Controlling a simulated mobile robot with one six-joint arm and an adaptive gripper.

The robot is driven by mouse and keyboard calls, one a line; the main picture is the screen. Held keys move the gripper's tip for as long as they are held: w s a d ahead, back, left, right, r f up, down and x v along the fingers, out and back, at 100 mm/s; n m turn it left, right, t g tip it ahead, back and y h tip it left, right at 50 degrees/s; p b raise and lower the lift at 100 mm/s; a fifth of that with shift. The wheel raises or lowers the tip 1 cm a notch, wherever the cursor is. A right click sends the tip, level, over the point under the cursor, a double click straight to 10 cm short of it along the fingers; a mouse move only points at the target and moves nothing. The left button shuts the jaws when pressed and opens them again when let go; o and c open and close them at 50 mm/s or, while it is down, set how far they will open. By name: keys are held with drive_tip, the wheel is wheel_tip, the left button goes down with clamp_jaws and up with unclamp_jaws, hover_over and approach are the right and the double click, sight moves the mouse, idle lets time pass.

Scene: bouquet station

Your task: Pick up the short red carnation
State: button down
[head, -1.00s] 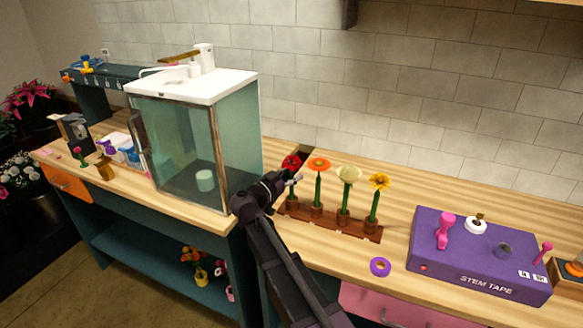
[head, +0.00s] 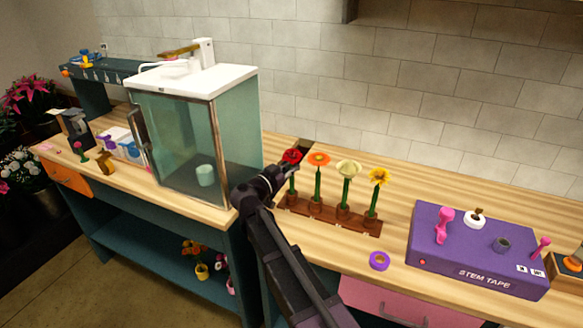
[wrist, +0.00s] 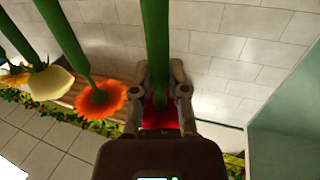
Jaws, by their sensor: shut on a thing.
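The red carnation (head: 291,156) stands upright at the left end of a brown wooden rack (head: 330,222) in the head view. My gripper (head: 289,172) reaches in from the left, just below its bloom. In the wrist view my gripper (wrist: 160,95) is shut on the green stem (wrist: 156,40). The red bloom (wrist: 160,118) shows just beyond the fingers, partly hidden by the gripper body. In the head view the stem appears to run down to its holder in the rack; whether its foot is still seated is hard to tell.
An orange flower (head: 319,159), a cream flower (head: 348,168) and a yellow flower (head: 379,176) stand close by on the right. A glass cabinet (head: 190,140) stands left of my arm. A purple tape roll (head: 379,260) and purple stem tape box (head: 478,250) are to the right.

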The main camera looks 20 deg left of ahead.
sight(291, 147)
drive_tip(key=shift+r+p, duration=4.55)
drive_tip(key=shift+r, duration=0.35)
